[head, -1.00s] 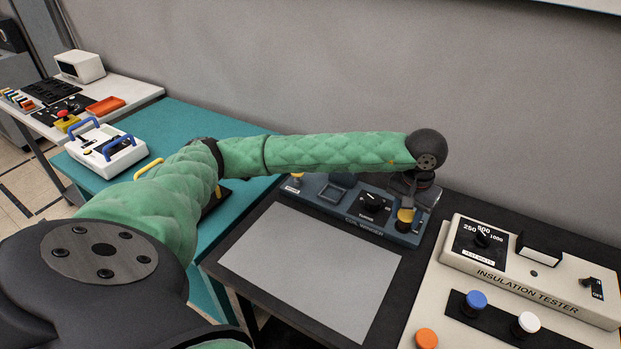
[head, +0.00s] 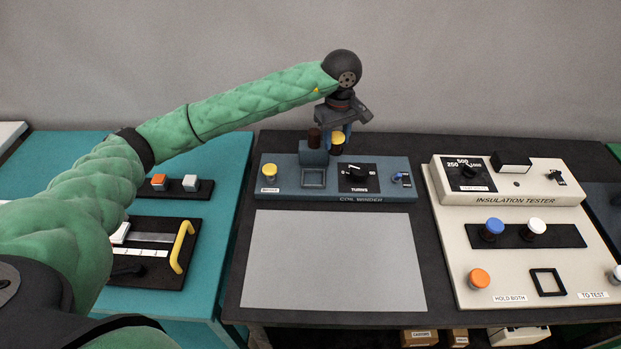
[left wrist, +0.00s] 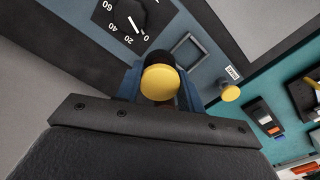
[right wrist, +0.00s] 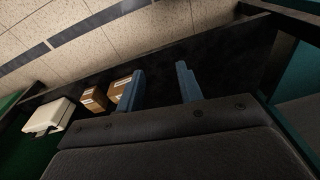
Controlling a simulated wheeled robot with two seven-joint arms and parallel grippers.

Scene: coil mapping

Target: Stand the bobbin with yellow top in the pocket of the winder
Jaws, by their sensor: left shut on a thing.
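The bobbin with yellow top (head: 338,139) is in my left gripper (head: 338,131), which is shut on it above the back of the blue-grey winder (head: 286,190). In the left wrist view the yellow top (left wrist: 158,82) sits between the two blue fingers, with a dark part of the bobbin behind it. The pocket (head: 313,178), a square frame on the winder, is lower and to the left of the bobbin in the head view. It also shows empty in the left wrist view (left wrist: 188,52). My right gripper (right wrist: 160,86) is open and empty.
A yellow button (head: 270,171) is left of the pocket, a turns dial (head: 357,176) right of it. A block with a dark brown cylinder (head: 314,137) rises behind the pocket. A grey mat (head: 332,258) lies clear in front; the insulation tester (head: 507,215) is at right.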

